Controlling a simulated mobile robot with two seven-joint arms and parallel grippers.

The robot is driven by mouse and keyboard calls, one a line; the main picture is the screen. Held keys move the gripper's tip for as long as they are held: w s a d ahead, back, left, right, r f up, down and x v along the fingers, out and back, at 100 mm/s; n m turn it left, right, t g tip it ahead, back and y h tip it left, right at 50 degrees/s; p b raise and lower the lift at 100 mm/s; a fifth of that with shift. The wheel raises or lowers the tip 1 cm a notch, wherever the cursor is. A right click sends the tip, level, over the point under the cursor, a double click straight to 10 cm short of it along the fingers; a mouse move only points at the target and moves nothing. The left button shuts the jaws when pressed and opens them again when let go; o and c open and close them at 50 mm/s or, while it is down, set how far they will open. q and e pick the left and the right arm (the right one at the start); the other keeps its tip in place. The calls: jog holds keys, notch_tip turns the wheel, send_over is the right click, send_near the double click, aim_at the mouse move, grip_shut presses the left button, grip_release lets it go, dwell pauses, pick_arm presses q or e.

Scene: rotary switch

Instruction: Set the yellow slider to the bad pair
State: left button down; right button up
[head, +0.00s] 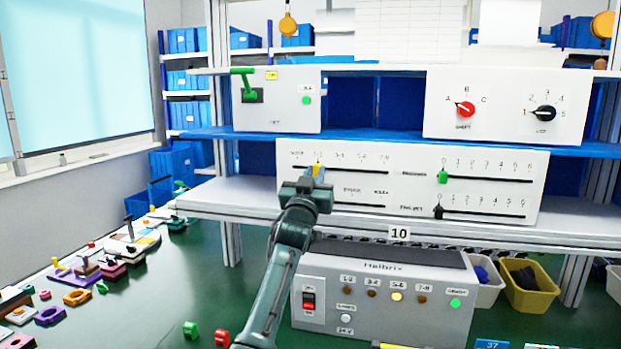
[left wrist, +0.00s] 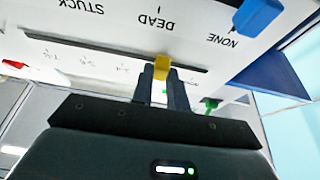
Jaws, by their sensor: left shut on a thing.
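The yellow slider (head: 317,168) sits in the upper slot of the left half of a white panel (head: 410,180). It is near the left end of the slot, around the 1-2 label; small labels further right read about 3-4, 5-6 and 7-8. My left gripper (head: 311,180) is shut on the yellow slider, which also shows between its fingertips in the left wrist view (left wrist: 161,68). On the white Helbrix box (head: 380,290), the 5-6 lamp (head: 396,296) glows bright yellow; the other pair lamps look dull orange. My right gripper is not in view.
A blue slider (left wrist: 258,15) stands by the NONE label in the slot beside the yellow one. Green (head: 442,177) and black (head: 438,212) sliders are on the panel's right half. Yellow (head: 530,290) and white bins stand right of the box.

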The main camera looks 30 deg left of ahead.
pick_arm(q)
jog(key=c, duration=1.4)
grip_release()
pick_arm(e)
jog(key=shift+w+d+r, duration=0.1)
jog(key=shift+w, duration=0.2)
pick_arm(q)
jog(key=shift+o, duration=0.2)
jog(key=shift+s, duration=0.1)
jog(key=shift+s+f, duration=0.2)
jog(key=b+v, duration=0.2)
jog(key=v, duration=1)
jog(key=shift+s+d+b, duration=0.15)
jog(key=shift+s+b, duration=0.1)
jog(key=shift+b, duration=0.05)
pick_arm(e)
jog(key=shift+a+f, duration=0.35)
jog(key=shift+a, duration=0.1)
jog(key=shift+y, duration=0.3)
